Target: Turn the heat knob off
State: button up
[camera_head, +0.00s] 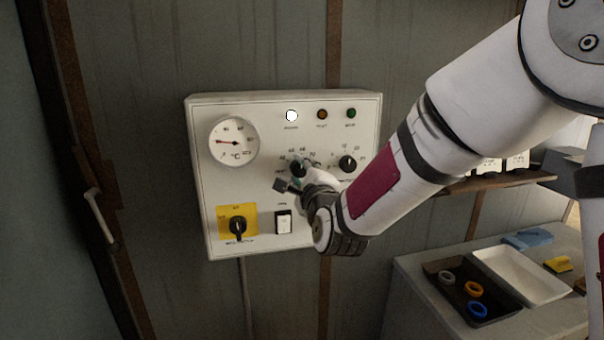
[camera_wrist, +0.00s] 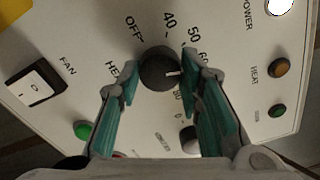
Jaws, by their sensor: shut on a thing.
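The heat knob (camera_wrist: 158,71) is a round dark knob on the white control panel (camera_head: 200,130). In the head view it (camera_head: 299,167) shows just above my gripper (camera_head: 293,181). In the wrist view my gripper (camera_wrist: 160,67) has its teal-padded fingers on either side of the knob, shut on it. The knob's white pointer line points right, toward the right finger. The OFF mark lies to the upper left, with 40, 50 and 60 running round to the right. The right finger hides part of the scale.
The panel also bears a dial gauge (camera_head: 233,141), a second black knob (camera_head: 347,163), a fan switch (camera_head: 283,222), a main switch on yellow (camera_head: 238,226) and indicator lamps. The lamp over POWER (camera_head: 291,115) glows white. A side table (camera_head: 410,284) with trays stands lower right.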

jog(key=n+b, duration=0.1)
jog(key=n, duration=0.4)
jog(key=shift+n, duration=0.3)
jog(key=n+b, duration=0.2)
jog(key=n, duration=0.4)
jog(key=n+b, duration=0.1)
jog(key=n, duration=0.4)
jog(key=shift+n+b, duration=0.35)
jog(key=shift+n, duration=0.05)
jog(key=n, duration=0.5)
jog(key=shift+f+b, duration=0.1)
jog(key=shift+b, duration=0.25)
jog(key=shift+n, duration=0.3)
jog(key=o, duration=1.2)
jog(key=shift+c, duration=0.2)
